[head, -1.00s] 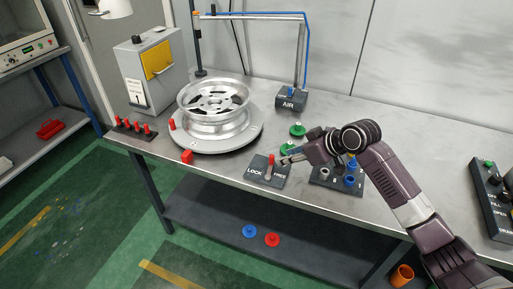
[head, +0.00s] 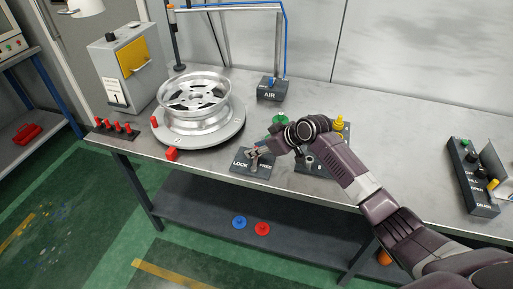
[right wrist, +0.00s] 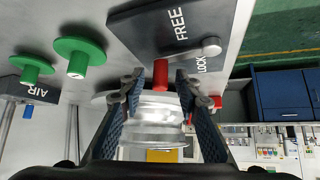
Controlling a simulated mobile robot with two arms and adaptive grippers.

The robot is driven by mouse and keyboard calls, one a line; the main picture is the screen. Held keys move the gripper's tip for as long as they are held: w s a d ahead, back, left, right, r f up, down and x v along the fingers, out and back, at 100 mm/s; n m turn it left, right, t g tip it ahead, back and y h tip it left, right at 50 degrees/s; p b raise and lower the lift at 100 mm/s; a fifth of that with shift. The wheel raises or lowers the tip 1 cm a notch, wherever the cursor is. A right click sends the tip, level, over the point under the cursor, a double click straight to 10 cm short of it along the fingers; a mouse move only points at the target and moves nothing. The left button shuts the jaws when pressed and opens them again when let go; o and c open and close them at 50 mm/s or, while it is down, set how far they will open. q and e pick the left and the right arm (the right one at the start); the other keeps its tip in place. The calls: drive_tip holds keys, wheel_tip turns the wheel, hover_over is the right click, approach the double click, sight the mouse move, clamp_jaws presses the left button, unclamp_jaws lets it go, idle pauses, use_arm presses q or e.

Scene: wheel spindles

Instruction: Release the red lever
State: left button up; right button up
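The red lever (right wrist: 160,74) is in the right wrist view, a red grip on a grey rod with a rounded pivot (right wrist: 211,46). It is mounted on a dark plate marked LOCK and FREE (right wrist: 150,32). The plate (head: 240,167) is also near the bench's front edge in the head view, where my gripper hides most of the lever. My right gripper (right wrist: 158,88) is open, with its fingertips on either side of the red grip and small gaps visible. It also shows in the head view (head: 258,153), over the plate. My left gripper is not in view.
A silver wheel (head: 195,100) sits on a round base (head: 190,137) to the left. An AIR box (head: 272,89) stands behind. Green discs (right wrist: 84,57) lie beside the plate. A block with fittings (head: 312,165) is right of it. A dark control box (head: 472,180) stands far right.

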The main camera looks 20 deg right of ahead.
drive_tip(key=c, duration=0.8)
clamp_jaws()
drive_tip(key=m+h+p, duration=0.1)
drive_tip(key=p, duration=0.2)
drive_tip(key=s+d+m+t+h+p, duration=0.1)
drive_tip(key=p, duration=0.1)
drive_tip(key=m+p, duration=0.2)
drive_tip(key=p, duration=0.1)
drive_tip(key=shift+s+d+r+h+p, duration=0.15)
drive_tip(key=shift+d+r+h+p, duration=0.15)
drive_tip(key=shift+r+h+p, duration=0.1)
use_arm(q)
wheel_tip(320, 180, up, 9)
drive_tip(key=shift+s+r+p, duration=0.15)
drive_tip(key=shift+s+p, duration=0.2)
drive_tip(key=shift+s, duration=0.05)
use_arm(e)
drive_tip(key=shift+d+f+m+h, duration=0.2)
drive_tip(key=shift+f+m+h, duration=0.15)
drive_tip(key=shift+m, duration=0.15)
drive_tip(key=o, duration=0.8)
unclamp_jaws()
drive_tip(key=shift+s, duration=0.1)
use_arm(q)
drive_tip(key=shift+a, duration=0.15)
use_arm(e)
drive_tip(key=v, duration=1.2)
drive_tip(key=shift+s+f, duration=0.15)
drive_tip(key=shift+s, duration=0.1)
